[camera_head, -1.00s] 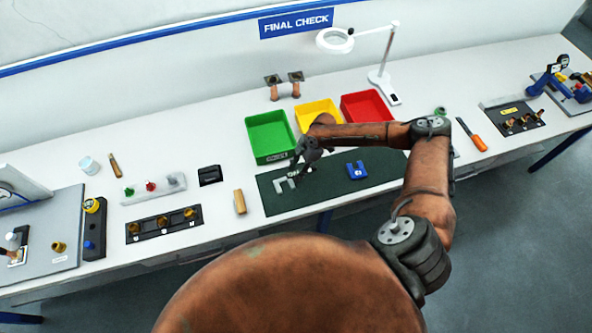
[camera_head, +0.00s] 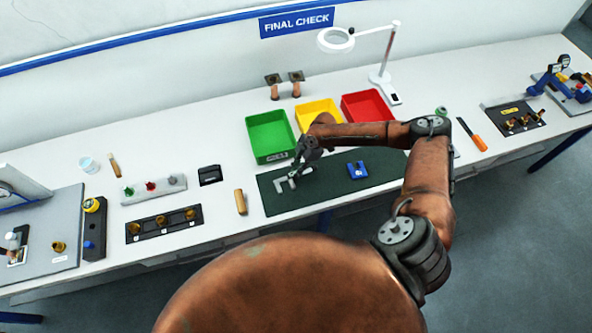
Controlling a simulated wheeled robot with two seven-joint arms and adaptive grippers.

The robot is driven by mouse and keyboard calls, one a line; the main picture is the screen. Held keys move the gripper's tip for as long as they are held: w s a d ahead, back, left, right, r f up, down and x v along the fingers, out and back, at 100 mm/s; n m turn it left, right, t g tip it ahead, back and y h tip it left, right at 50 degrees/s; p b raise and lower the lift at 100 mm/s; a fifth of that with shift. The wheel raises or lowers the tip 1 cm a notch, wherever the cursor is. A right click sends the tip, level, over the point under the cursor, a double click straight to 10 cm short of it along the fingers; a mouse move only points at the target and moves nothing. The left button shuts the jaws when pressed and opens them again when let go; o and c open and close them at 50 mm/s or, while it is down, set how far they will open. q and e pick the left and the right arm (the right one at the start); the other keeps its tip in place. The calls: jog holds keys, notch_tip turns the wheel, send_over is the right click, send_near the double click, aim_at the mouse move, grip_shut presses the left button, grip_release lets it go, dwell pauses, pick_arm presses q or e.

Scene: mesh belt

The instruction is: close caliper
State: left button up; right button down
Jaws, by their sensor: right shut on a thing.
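The grey caliper (camera_head: 281,188) lies at the left end of the dark green mat (camera_head: 335,190), its pale jaws showing at the mat's left. My right gripper (camera_head: 296,171) reaches down over it from the upper right and is shut on it. The gripper hides part of the caliper, so I cannot tell how wide its jaws stand. My left gripper is not in view.
A blue U-shaped gauge (camera_head: 357,170) lies on the mat. Green (camera_head: 249,135), yellow (camera_head: 302,117) and red (camera_head: 347,108) bins stand behind. A wooden block (camera_head: 240,202) lies left of the mat. A magnifier lamp (camera_head: 381,80) stands at the back.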

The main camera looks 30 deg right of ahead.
aim_at(283, 179)
jog(key=a, duration=0.4)
jog(key=shift+w+a+p, duration=0.1)
jog(key=shift+w+p, duration=0.25)
jog(key=shift+p, duration=0.05)
jog(key=c, duration=1.8)
grip_release()
jog(key=shift+o, duration=0.2)
jog(key=shift+r, duration=0.2)
jog(key=v, duration=1.1)
jog(key=shift+d+r, duration=0.25)
jog(key=shift+r, duration=0.05)
jog(key=shift+s, duration=0.1)
